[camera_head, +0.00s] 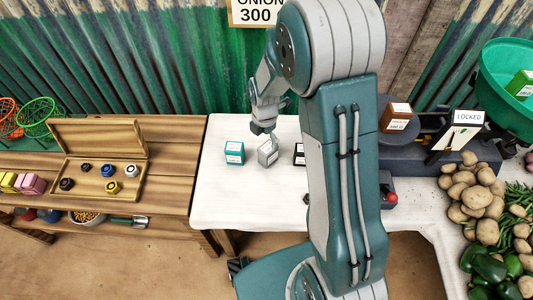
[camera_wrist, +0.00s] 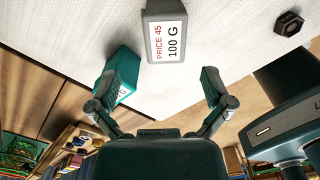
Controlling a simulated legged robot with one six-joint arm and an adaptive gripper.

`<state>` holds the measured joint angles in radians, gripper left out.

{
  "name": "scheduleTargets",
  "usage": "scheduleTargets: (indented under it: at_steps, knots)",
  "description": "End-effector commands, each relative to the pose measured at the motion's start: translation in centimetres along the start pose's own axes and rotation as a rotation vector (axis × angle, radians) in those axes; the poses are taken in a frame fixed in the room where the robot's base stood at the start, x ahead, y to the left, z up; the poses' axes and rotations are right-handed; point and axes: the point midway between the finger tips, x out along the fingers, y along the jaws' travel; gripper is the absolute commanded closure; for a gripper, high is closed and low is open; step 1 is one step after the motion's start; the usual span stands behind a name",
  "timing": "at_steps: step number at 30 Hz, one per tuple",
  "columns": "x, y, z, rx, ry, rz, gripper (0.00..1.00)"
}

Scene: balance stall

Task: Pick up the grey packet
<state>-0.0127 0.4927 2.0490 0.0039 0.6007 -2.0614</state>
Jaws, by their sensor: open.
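The grey packet (camera_head: 267,155) stands on the white cloth of the table, with a white label on its front. In the wrist view the grey packet (camera_wrist: 165,52) shows a label reading "PRICE 45, 100 G". My gripper (camera_head: 265,136) is just above and behind it in the head view. In the wrist view my gripper (camera_wrist: 160,88) has its two fingers spread wide, with the grey packet ahead of them, beyond the tips and roughly centred. Nothing is held.
A teal packet (camera_head: 235,152) stands close to the left, and a black packet (camera_head: 299,154) to the right, partly behind my arm. A scale with a brown packet (camera_head: 396,117) on it and a "LOCKED" sign (camera_head: 466,119) are farther right. A wooden weight box (camera_head: 98,172) stands left.

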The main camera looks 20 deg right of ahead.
Motion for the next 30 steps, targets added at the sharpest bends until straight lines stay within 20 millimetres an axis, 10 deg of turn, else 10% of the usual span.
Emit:
scheduleTargets:
  at_steps: [16, 26, 30]
  knots:
    - [6.8, -0.4, 0.5, 0.003, -0.001, -0.003, 0.0]
    - [7.5, -0.4, 0.6, 0.003, -0.002, 0.001, 0.0]
    - [7.5, -0.3, 0.5, 0.003, -0.003, 0.0, 0.62]
